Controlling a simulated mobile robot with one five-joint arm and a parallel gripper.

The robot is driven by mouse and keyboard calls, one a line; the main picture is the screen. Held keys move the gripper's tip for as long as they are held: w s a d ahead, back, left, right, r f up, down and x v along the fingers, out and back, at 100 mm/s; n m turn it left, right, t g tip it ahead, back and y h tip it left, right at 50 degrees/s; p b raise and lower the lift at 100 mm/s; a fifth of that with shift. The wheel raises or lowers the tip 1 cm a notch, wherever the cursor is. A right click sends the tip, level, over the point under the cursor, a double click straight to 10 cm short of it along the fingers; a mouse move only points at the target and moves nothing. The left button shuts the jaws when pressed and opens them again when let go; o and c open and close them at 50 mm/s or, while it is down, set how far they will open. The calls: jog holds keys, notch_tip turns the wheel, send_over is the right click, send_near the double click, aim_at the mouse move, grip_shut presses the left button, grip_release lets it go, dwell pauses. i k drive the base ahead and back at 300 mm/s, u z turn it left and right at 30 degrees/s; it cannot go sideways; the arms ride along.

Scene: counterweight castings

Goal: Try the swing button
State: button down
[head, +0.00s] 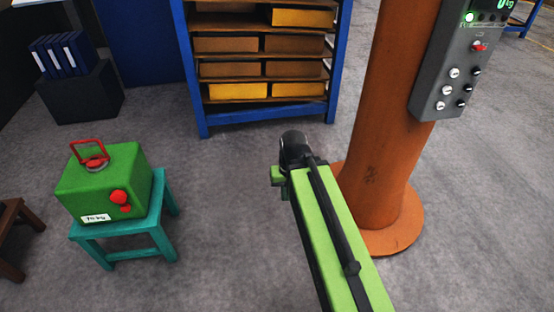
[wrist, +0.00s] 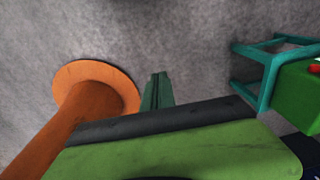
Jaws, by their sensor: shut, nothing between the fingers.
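A grey control panel (head: 448,75) is fixed to the orange column (head: 388,110) at the upper right of the head view. It has a lit green lamp, a red control near its top, and white and black round buttons in two columns below. Labels are too small to read, so I cannot tell which is the swing button. My gripper (head: 277,175) is at the end of my green arm, left of the column and well apart from the panel. In the wrist view my gripper (wrist: 158,79) is shut and empty, pointing over bare floor; the panel is not in that view.
The column's round base (wrist: 119,84) stands near my arm. A green casting (head: 100,183) with a red handle sits on a teal stool (head: 160,212) at left. A blue rack (head: 200,120) with yellow and brown blocks stands behind. Floor between stool and column is clear.

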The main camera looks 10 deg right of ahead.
aim_at(440, 105)
jog(key=u, duration=0.05)
jog(key=k, duration=1.35)
jog(key=u, duration=0.35)
jog(key=i, duration=1.9)
jog(key=z, duration=0.4)
